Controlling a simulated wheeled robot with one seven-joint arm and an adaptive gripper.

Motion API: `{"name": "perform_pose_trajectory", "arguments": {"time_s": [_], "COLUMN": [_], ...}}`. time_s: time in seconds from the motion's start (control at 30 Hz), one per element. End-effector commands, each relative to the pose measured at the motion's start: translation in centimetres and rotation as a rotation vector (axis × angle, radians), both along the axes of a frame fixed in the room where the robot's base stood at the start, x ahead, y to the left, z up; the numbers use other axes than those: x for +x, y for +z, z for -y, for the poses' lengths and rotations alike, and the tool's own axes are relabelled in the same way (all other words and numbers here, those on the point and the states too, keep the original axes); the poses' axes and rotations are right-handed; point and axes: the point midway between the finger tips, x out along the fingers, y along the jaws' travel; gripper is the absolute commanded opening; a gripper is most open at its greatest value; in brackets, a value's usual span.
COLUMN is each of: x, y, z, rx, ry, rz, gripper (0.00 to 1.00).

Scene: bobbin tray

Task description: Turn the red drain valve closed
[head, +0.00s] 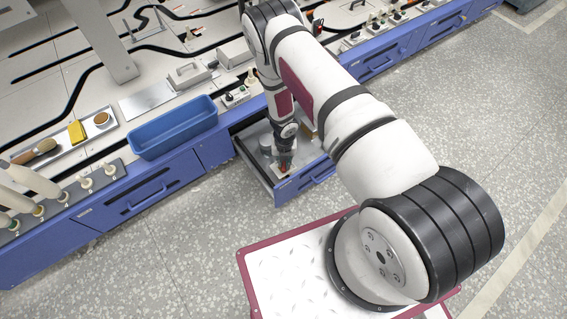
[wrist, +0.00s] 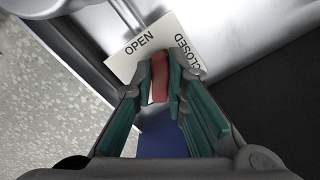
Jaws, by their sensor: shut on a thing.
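The red drain valve handle (wrist: 159,78) shows between my fingertips in the wrist view. A pale plate behind it (wrist: 139,60) reads OPEN on the left and CLOSED on the right. The red handle points roughly up the picture, its far end between the two words. My gripper (wrist: 160,86) is shut on the handle, one finger on each side. In the head view my gripper (head: 285,166) reaches down into an open drawer; a bit of red shows at its tip. The valve's stem is hidden.
The open drawer (head: 258,176) has a metal wall and a blue front. A blue bin (head: 173,128) stands on the bench to its left. Bobbins (head: 88,183) stand in a rack at far left.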

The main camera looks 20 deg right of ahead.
Motion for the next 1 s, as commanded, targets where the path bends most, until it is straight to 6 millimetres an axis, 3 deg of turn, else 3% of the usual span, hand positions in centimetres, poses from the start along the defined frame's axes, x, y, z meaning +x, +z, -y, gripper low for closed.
{"name": "perform_pose_trajectory", "arguments": {"time_s": [0.7, 1.0], "x": [-0.3, -0.43], "y": [0.0, 0.0], "z": [0.35, 0.48], "rx": [0.0, -0.001], "ry": [-0.668, -0.864], "rz": [-0.001, 0.0], "gripper": [0.0, 0.0]}}
